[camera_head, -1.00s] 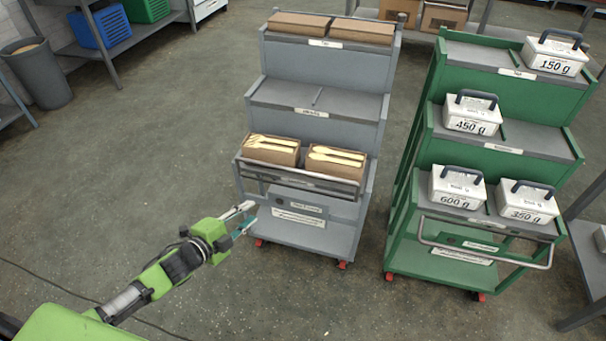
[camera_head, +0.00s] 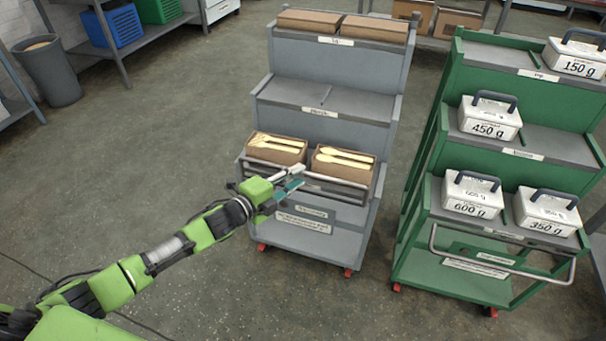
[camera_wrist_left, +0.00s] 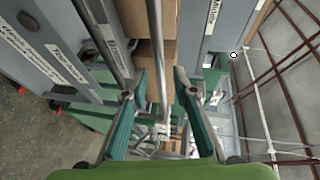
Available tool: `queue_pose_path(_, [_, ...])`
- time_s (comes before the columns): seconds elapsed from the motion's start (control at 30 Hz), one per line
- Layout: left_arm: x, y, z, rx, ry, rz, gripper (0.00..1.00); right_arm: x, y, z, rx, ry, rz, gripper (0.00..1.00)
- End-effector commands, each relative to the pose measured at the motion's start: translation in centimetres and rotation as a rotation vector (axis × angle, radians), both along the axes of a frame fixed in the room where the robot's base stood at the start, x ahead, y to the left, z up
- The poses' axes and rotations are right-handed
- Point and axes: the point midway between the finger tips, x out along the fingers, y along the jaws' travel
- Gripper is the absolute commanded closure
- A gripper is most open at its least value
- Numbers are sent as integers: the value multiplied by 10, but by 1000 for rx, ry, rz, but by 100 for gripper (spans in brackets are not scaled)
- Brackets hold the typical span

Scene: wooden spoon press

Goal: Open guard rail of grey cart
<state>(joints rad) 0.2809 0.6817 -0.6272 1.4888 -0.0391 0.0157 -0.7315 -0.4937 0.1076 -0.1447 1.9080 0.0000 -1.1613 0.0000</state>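The grey cart (camera_head: 325,95) stands in the middle of the head view. Its guard rail (camera_head: 340,183) runs across the front of the lowest box shelf, upright before the two boxes. My left gripper (camera_head: 300,176) is at the middle of the rail, fingers pointing right and partly covering it. In the left wrist view my left gripper (camera_wrist_left: 158,82) is open, with a finger on each side of a thin metal bar of the rail (camera_wrist_left: 157,45). Neither finger clearly touches the bar. My right gripper is not in view.
Cardboard boxes with wooden cutlery (camera_head: 342,163) sit behind the rail. A green cart (camera_head: 515,140) with several labelled weights stands close on the right. A grey bin (camera_head: 48,72) and a rack are at the upper left. The floor left of the grey cart is clear.

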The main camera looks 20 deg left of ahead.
Motion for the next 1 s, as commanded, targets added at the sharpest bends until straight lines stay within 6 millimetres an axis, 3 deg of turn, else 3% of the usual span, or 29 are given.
queue_pose_path(0.23, [26, -12, -6, -1, 0, 0, 74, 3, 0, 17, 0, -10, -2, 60])
queue_pose_path(0.6, [31, -14, -6, -1, 0, 0, 74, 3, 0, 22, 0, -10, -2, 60])
queue_pose_path(0.63, [31, -14, -6, 0, 0, 0, 76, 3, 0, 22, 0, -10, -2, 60])
queue_pose_path(0.73, [31, -14, -6, 0, 0, 0, 100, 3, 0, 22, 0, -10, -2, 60])
queue_pose_path(1.0, [31, -14, -7, 0, -1, 1, 100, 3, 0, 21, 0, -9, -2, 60])
